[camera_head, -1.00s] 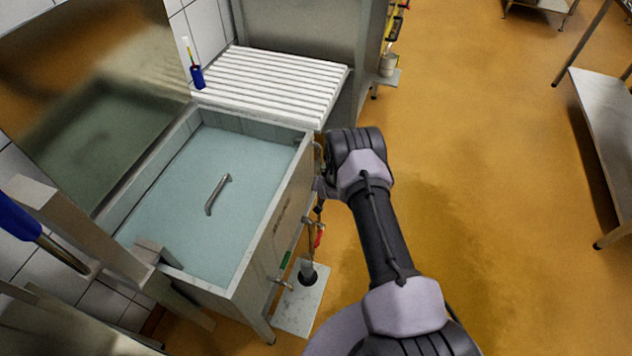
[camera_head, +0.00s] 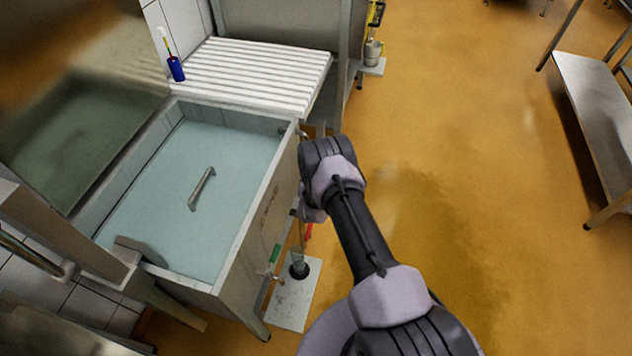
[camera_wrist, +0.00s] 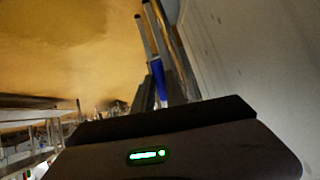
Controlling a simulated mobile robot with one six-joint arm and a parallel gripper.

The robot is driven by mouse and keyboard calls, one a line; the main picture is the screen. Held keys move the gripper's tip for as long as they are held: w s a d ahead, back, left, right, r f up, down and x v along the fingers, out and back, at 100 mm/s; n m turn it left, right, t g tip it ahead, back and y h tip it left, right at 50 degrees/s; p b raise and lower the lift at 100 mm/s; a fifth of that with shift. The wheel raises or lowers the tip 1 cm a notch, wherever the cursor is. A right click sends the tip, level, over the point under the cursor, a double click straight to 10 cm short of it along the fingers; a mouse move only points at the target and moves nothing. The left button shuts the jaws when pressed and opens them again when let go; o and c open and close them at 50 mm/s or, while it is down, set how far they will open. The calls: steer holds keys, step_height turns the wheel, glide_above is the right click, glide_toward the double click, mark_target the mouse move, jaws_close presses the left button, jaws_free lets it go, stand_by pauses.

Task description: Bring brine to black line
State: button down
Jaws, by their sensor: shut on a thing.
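The brine tank (camera_head: 262,205) is a grey open basin at left in the head view, holding pale blue brine (camera_head: 170,215). A thin dark line (camera_head: 152,172) runs along its inner far-left wall, just above the brine. Outside the right wall, a green-handled valve (camera_head: 274,254) and a red handle (camera_head: 309,232) show low down. My gripper (camera_wrist: 158,92) is shut on a blue handle (camera_wrist: 159,80) in the wrist view, beside a pale wall. In the head view my wrist hides the gripper and the blue handle.
A curved metal handle (camera_head: 202,188) shows in the brine area. A floor drain plate (camera_head: 292,300) lies below the valves. A metal table (camera_head: 600,110) stands right; orange floor between is clear.

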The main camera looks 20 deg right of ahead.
steer(key=shift+w+r, duration=0.1)
steer(key=c, duration=1.4)
jaws_free()
steer(key=shift+d, duration=0.1)
steer(key=shift+o, duration=0.2)
steer(key=p+v, duration=0.6)
steer(key=v, duration=1.1)
steer(key=shift+r, duration=0.1)
